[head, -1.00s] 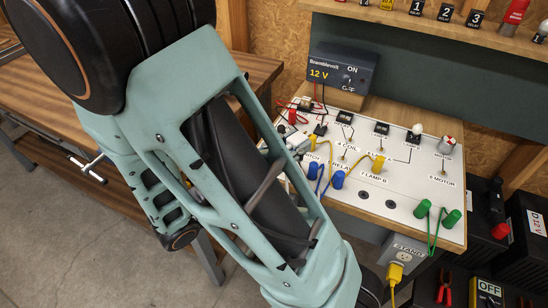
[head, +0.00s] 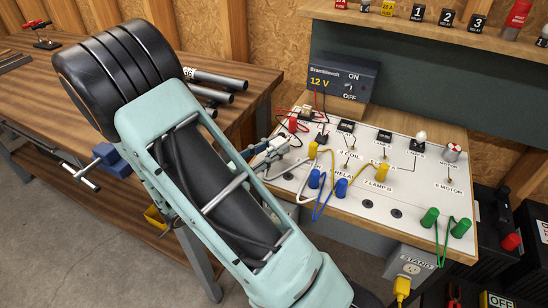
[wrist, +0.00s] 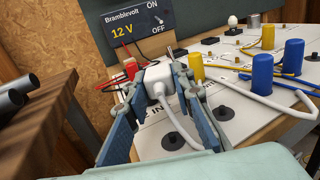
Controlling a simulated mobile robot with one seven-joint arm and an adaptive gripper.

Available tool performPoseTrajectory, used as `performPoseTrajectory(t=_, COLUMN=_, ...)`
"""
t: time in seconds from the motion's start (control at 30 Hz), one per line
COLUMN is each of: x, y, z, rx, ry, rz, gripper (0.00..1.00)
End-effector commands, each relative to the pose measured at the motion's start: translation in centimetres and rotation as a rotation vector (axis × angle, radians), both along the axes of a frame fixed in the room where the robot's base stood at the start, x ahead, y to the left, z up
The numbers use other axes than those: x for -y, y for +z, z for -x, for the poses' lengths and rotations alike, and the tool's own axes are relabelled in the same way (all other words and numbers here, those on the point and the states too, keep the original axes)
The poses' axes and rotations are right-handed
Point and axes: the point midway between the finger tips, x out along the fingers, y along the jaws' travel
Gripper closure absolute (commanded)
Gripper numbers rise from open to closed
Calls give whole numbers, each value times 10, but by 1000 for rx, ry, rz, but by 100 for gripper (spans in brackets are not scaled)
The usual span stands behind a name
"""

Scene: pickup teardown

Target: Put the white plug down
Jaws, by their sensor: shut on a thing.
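The white plug (wrist: 157,74) is between the two blue fingers of my gripper (wrist: 158,82) in the wrist view, and the gripper is shut on it. A white cable runs from the plug down toward the camera. In the head view my gripper (head: 268,148) is over the left edge of the white-topped test board (head: 375,208), and the plug (head: 279,146) shows small there. I cannot tell whether the plug touches the board. A round black socket (wrist: 173,141) lies on the board just in front of the fingers.
Blue plugs (head: 341,188), yellow plugs (head: 381,173) and green plugs (head: 429,217) with cables stand on the board. The Bramblevolt 12 V supply (head: 343,78) is behind it. A wooden bench (head: 60,95) with metal tubes (head: 215,80) is to the left.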

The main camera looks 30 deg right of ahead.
Motion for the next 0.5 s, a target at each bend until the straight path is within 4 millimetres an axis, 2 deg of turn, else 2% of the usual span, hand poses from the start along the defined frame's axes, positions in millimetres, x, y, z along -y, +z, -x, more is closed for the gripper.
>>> performPoseTrajectory(t=0.2, x=1, y=-32, z=-2, rx=-1, ry=-1, rz=2, gripper=100)
performPoseTrajectory(t=0.5, x=1, y=-34, z=-2, rx=0, ry=0, rz=1, gripper=100)
